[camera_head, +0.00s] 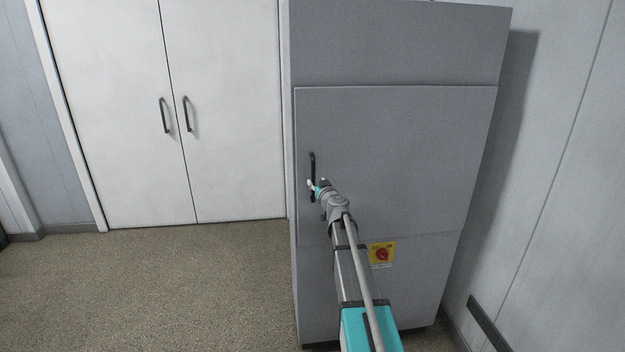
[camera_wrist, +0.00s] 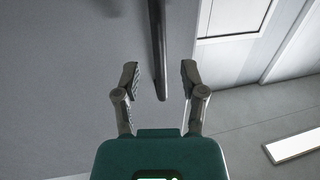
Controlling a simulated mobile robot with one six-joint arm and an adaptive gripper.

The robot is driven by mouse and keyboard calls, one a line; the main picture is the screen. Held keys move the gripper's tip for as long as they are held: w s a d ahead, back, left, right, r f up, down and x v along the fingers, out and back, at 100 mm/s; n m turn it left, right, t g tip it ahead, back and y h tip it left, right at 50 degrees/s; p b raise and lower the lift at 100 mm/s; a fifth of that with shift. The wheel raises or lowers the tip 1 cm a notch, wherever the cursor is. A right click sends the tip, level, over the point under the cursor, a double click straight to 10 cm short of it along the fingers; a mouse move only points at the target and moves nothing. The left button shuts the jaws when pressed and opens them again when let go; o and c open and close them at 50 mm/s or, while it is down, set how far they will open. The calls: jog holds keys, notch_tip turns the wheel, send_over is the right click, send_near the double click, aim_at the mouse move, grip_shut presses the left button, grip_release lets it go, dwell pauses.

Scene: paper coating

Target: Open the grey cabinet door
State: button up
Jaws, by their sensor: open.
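The grey cabinet (camera_head: 400,45) stands in front of me, with its door panel (camera_head: 410,150) flush in the front and looking shut. A dark vertical bar handle (camera_head: 312,164) is at the left edge of the door. My gripper (camera_head: 315,187) is at the lower part of the handle. In the wrist view my gripper (camera_wrist: 160,75) is open, and the handle (camera_wrist: 158,45) runs down between the two fingers with a gap on each side. The handle's end shows just short of the palm. The door surface (camera_wrist: 70,80) lies to the left in that view.
A red rotary switch on a yellow plate (camera_head: 382,255) is on the cabinet below the door, right of my arm. White double doors (camera_head: 120,110) with dark handles stand to the left. The floor (camera_head: 190,290) left of the cabinet is clear. A wall (camera_head: 560,170) is close on the right.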

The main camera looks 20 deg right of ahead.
aim_at(314, 179)
jog(key=shift+w+d, duration=0.15)
jog(key=shift+w, duration=1.9)
grip_shut()
